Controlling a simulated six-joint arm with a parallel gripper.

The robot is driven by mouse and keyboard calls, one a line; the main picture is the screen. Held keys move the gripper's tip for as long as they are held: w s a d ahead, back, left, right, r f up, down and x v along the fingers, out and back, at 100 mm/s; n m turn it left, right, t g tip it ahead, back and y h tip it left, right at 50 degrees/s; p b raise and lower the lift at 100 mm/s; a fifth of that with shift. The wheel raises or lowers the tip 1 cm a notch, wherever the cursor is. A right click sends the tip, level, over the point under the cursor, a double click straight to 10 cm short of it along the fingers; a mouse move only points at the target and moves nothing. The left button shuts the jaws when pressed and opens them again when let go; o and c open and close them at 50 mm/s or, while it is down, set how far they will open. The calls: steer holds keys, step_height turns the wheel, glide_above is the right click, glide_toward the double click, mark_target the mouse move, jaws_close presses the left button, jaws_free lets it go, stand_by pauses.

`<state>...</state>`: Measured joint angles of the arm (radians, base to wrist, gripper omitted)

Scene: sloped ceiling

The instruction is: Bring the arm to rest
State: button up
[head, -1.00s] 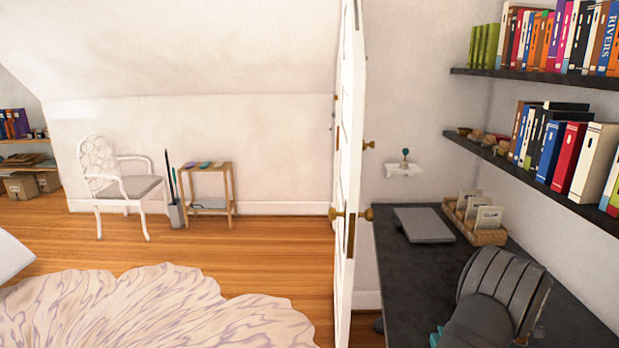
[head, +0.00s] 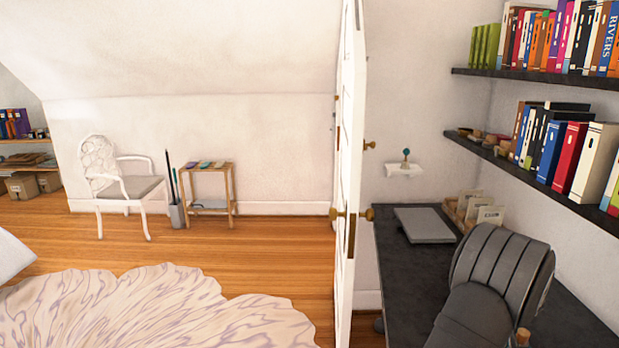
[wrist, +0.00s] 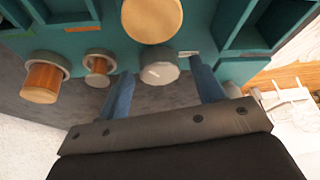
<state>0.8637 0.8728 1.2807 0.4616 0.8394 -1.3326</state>
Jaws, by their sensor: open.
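My gripper (wrist: 161,67) shows in the wrist view with its two blue fingers apart. A grey round-topped piece (wrist: 160,73) appears between the fingertips; I see no finger closed on it, and cannot tell the depth between them. In the head view my dark arm covers the lower right, over the black desk (head: 391,279); my gripper is not visible there.
A teal compartmented holder (wrist: 210,20) with round wooden and grey pieces is close in the wrist view. On the desk are a grey flat slab (head: 424,225) and a card box (head: 452,213). Shelves (head: 560,164) of books hang right. A white door (head: 347,180) stands left.

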steer(key=shift+a+m+h, duration=0.1)
steer(key=shift+m+h, duration=0.6)
steer(key=shift+m, duration=1)
steer(key=shift+r, duration=0.1)
